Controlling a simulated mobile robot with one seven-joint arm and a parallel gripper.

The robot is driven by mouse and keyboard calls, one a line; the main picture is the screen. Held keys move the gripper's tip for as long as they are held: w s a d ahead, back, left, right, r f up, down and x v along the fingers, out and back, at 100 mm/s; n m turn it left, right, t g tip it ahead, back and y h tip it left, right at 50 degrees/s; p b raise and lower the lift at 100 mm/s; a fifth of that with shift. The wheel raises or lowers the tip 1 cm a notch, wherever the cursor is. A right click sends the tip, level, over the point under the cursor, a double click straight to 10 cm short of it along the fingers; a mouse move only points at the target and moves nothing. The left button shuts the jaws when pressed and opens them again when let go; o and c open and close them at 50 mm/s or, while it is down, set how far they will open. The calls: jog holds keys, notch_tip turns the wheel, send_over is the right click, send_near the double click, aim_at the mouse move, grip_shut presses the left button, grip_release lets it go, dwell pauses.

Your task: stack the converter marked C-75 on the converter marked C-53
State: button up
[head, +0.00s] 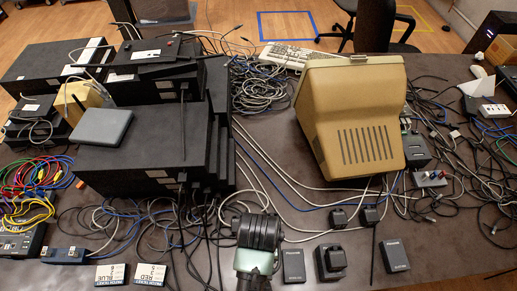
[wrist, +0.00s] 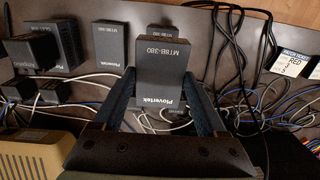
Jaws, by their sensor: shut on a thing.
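My gripper (wrist: 163,85) is shut on a black converter (wrist: 165,62) lettered "MT8B-380" and "Plovertek" in the wrist view. One finger lies on each side of it. Dark surfaces show past its far end and under its near end, perhaps another box beneath; contact cannot be told. In the head view my gripper (head: 258,233) is at the front middle, and the held converter is not clearly seen. A similar black converter (head: 293,265) lies flat to its right and also shows in the wrist view (wrist: 108,45). The marks C-75 and C-53 are not readable in either view.
A bulky black adapter (head: 330,262) and a flat black box (head: 394,255) lie further right. Two small adapters (head: 338,217) (head: 369,215) sit below the beige monitor (head: 350,120). Loose cables cross the table. Ticket cards (head: 150,274) and stacked black equipment (head: 145,150) are left.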

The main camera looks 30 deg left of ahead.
notch_tip(320, 180, down, 8)
jog(key=shift+a+r, duration=0.1)
jog(key=shift+r, duration=0.1)
jog(key=shift+f, duration=0.1)
